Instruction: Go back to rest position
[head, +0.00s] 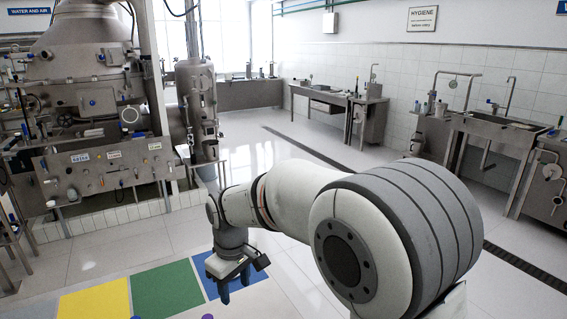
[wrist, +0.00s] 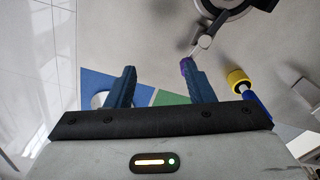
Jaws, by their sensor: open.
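My gripper (head: 234,284) hangs down over the blue square (head: 213,279) in the head view. In the wrist view its two blue fingers stand apart with nothing held between them, and my gripper (wrist: 158,68) is open. A green square (head: 167,288) and a yellow square (head: 95,301) lie to the left of the blue one. A pale round thing (wrist: 98,99) shows by the left finger in the wrist view, partly hidden. A purple bit (wrist: 186,65) shows at the right fingertip; I cannot tell whether it touches.
In the wrist view a yellow-and-blue object (wrist: 238,79) lies right of the fingers, and a dark-rimmed round metal thing (wrist: 236,10) is at the top. A steel machine (head: 92,165) stands at left and a sink bench (head: 490,128) at right. The floor (head: 262,158) between is clear.

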